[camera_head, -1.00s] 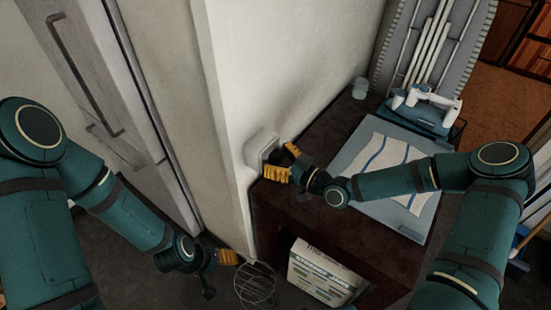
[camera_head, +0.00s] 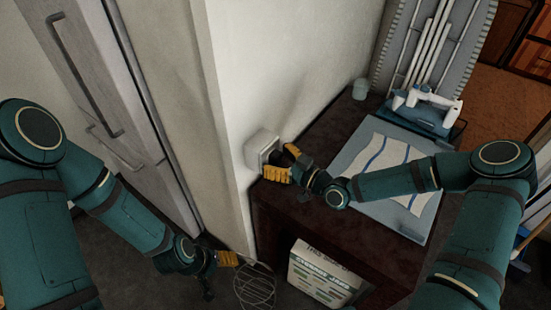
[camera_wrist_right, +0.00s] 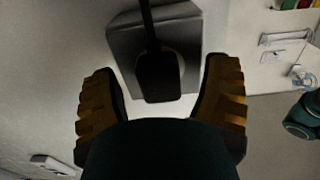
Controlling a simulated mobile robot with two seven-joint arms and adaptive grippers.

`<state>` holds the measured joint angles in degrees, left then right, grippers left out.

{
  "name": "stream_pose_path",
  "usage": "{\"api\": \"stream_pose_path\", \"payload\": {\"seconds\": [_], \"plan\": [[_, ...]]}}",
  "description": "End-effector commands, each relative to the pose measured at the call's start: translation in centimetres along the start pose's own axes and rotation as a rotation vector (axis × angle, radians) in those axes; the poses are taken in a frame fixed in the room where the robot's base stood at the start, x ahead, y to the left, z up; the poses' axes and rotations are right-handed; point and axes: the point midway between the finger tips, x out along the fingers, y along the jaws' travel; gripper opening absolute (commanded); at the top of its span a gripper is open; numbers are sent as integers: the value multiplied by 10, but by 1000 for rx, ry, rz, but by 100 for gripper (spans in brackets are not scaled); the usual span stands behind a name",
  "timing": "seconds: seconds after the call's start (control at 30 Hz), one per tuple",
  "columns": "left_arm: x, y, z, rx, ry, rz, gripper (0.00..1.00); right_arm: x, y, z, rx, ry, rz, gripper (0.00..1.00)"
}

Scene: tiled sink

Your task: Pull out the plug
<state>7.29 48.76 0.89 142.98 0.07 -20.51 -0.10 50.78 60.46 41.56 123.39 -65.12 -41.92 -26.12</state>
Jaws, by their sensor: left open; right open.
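A pale square wall socket box (camera_head: 259,147) is fixed on the white wall, low beside the table. In the right wrist view the socket box (camera_wrist_right: 188,28) shows with a black plug (camera_wrist_right: 158,78) in front of it, its dark cord running up out of the frame. My right gripper (camera_head: 284,162) is at the socket; in the right wrist view its yellow fingers (camera_wrist_right: 160,100) stand open, one on each side of the plug, with gaps visible. My left gripper (camera_head: 222,272) is low at the left, near the floor, away from the socket.
A white printed box (camera_head: 322,275) is under the table. A wire basket (camera_head: 256,287) stands on the floor near my left gripper.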

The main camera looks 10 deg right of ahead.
Motion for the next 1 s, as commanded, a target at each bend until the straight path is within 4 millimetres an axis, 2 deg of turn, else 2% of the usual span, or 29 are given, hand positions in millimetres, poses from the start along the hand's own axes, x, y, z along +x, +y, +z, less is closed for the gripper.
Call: {"api": "stream_pose_path", "payload": {"seconds": [0.57,0.7,0.77,0.8,1.0], "plan": [[2,-1,0,0,0,0,67,0,0,0,1,0,0,76],[2,-1,0,0,0,0,67,0,0,0,0,0,0,27],[2,-1,0,0,0,0,67,0,0,0,0,0,0,6],[2,-1,0,0,0,0,67,0,0,0,1,0,0,0],[2,-1,0,0,0,0,67,0,0,0,0,1,0,0]]}}
